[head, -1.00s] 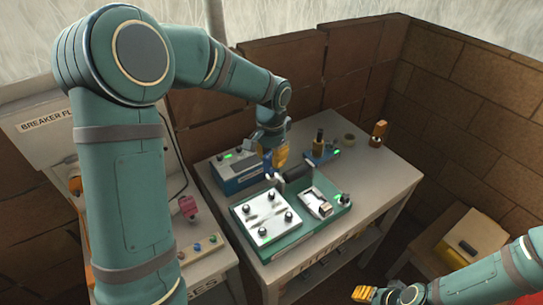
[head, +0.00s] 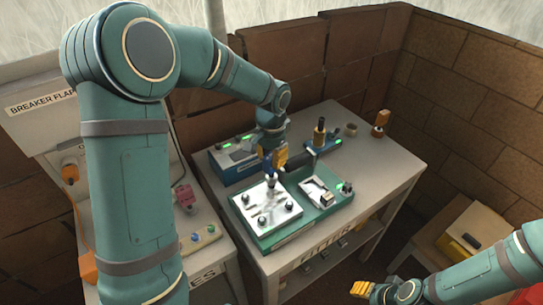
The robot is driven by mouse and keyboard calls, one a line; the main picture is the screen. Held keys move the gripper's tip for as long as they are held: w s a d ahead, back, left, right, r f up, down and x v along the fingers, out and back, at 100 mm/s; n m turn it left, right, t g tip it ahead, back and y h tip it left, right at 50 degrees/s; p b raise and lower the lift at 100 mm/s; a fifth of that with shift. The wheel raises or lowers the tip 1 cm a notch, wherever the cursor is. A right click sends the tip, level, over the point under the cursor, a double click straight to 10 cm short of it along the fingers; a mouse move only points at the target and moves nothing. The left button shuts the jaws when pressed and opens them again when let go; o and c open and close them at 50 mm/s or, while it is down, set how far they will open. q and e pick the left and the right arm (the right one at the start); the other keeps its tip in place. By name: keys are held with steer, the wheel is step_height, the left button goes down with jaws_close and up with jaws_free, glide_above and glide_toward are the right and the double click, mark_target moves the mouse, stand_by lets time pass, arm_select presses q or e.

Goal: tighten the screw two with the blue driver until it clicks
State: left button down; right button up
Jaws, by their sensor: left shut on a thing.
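A bright metal plate (head: 254,208) with several dark screws at its corners lies on a green base (head: 292,230) on the table. My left gripper (head: 273,160), with orange fingers, is shut on the blue driver (head: 268,168). The driver points down over the plate's back corner, and its tip is at or just above the screw there. Contact is too small to tell, and no number shows on the screws. My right gripper (head: 362,289), with yellow fingers, is low at the front right, away from the table top; its opening is unclear.
A blue box (head: 232,164) with a green light stands behind the plate. A metal clamp-like part (head: 318,190) sits on the base's right. A blue stand (head: 322,146) holds an upright dark-topped tool. A roll and an orange-brown piece (head: 381,120) stand at the back. The table's right side is clear.

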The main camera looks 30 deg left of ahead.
arm_select(q)
steer(key=n, duration=0.5)
steer(key=shift+n+b, duration=0.3)
steer(key=shift+n, duration=0.1)
steer(key=n, duration=0.6)
steer(key=shift+r+n+p, duration=0.1)
steer(key=shift+n+p, duration=0.2)
steer(key=shift+n, duration=0.1)
steer(key=n+p, duration=0.1)
steer(key=n, duration=0.3)
steer(key=n+p, duration=0.1)
steer(key=n, duration=0.2)
steer(key=shift+r, duration=0.1)
steer(key=n+p, duration=0.2)
steer(key=n, duration=0.1)
steer(key=shift+n, duration=0.4)
steer(key=shift+f+n, duration=0.2)
steer(key=shift+n, duration=0.1)
